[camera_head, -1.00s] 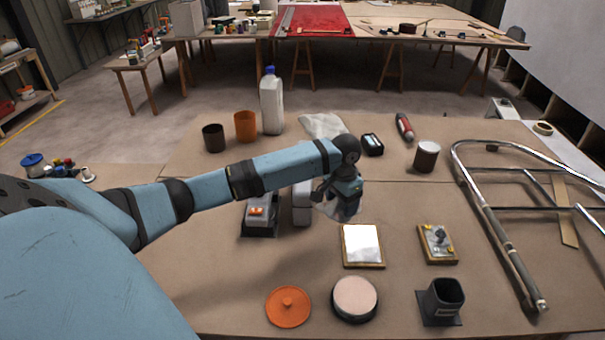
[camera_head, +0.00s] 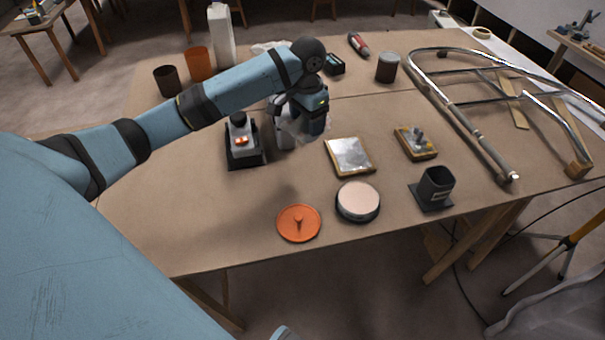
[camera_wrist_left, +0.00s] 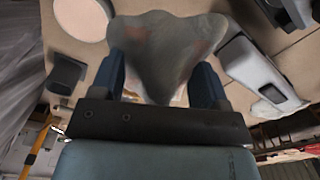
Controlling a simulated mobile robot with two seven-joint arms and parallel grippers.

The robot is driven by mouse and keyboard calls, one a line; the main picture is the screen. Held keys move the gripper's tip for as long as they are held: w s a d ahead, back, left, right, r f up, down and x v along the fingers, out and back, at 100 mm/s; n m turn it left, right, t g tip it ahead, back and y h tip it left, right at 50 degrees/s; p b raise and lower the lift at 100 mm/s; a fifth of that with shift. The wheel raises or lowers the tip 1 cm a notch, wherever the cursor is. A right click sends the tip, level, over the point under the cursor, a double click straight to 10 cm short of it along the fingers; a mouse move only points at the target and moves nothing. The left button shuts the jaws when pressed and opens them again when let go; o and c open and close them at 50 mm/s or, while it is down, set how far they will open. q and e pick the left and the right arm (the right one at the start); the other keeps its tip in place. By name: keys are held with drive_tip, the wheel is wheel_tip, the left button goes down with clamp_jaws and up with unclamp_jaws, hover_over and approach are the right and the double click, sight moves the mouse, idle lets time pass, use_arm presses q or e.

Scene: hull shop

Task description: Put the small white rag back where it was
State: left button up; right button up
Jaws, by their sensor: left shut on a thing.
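The small white rag (camera_wrist_left: 165,55) hangs crumpled and greyish with faint reddish stains between the two fingers of my left gripper (camera_wrist_left: 160,75) in the left wrist view. In the head view my left gripper (camera_head: 310,122) is shut on it, and a pale bit of the rag (camera_head: 314,134) shows below the fingers. They are above the middle of the table, behind and left of a silver-faced plate. My arm hides part of another whitish cloth (camera_head: 262,47) at the back of the table. My right gripper is not in view.
The brown table (camera_head: 190,225) holds a black device (camera_head: 243,140), a white container (camera_head: 284,134), the silver-faced plate (camera_head: 350,156), an orange lid (camera_head: 298,222), a round pale-topped tin (camera_head: 358,202) and a black holder (camera_head: 434,190). A chrome frame (camera_head: 480,140) fills the right side. The front left is bare.

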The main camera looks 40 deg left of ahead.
use_arm(q)
drive_tip(key=shift+s+f, duration=0.1)
drive_tip(key=shift+f, duration=0.2)
drive_tip(key=b, duration=0.1)
hover_over(306, 181)
wheel_tip(306, 181, down, 15)
drive_tip(key=shift+r, duration=0.1)
drive_tip(key=shift+f, duration=2.35)
drive_tip(key=o, duration=0.9)
drive_tip(key=shift+f, duration=0.1)
